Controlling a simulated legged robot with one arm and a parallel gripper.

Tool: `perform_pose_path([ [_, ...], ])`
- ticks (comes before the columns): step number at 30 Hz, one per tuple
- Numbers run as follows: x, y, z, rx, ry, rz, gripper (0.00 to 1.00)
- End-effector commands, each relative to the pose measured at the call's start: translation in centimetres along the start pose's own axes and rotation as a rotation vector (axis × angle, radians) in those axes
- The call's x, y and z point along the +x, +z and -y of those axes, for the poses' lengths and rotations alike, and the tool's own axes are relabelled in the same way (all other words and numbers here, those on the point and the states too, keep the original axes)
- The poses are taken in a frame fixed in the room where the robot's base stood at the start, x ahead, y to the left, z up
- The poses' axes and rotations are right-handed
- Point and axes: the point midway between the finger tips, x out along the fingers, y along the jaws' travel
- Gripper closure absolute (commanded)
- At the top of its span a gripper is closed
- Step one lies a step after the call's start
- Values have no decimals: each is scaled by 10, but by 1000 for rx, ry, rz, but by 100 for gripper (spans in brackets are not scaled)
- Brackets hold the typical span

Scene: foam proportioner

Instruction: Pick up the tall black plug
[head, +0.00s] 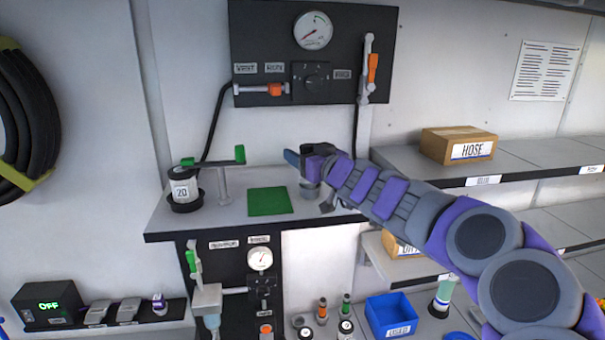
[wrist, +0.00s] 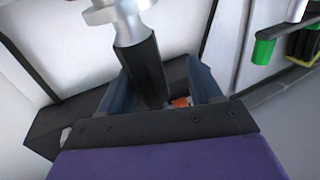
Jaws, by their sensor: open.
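My gripper (head: 300,160) is held over the shelf at the middle of the head view, right of the green mat. In the wrist view its two dark blue fingers stand apart, and my gripper (wrist: 160,85) is open. A tall black piece with a silver end (wrist: 145,68), which looks like the tall black plug, shows between the fingers. I cannot tell whether either finger touches it. In the head view a grey cylindrical part (head: 309,191) shows just below my gripper; my gripper and arm hide most of what is there.
The green mat (head: 269,201) lies on the grey shelf. A white canister marked 20 (head: 184,191) and a green-handled lever (head: 222,170) stand left of it. A black gauge panel (head: 275,40) is on the wall behind. A HOSE box (head: 458,144) and blue bin (head: 390,316) are at right.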

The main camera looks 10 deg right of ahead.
Motion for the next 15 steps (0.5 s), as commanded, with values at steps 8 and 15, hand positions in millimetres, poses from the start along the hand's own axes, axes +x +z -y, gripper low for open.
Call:
perform_pose_path([
  [8, 1, 0, -2, -1, 4, -2, 36],
  [15, 6, -1, 7, -8, 3, 3, 57],
])
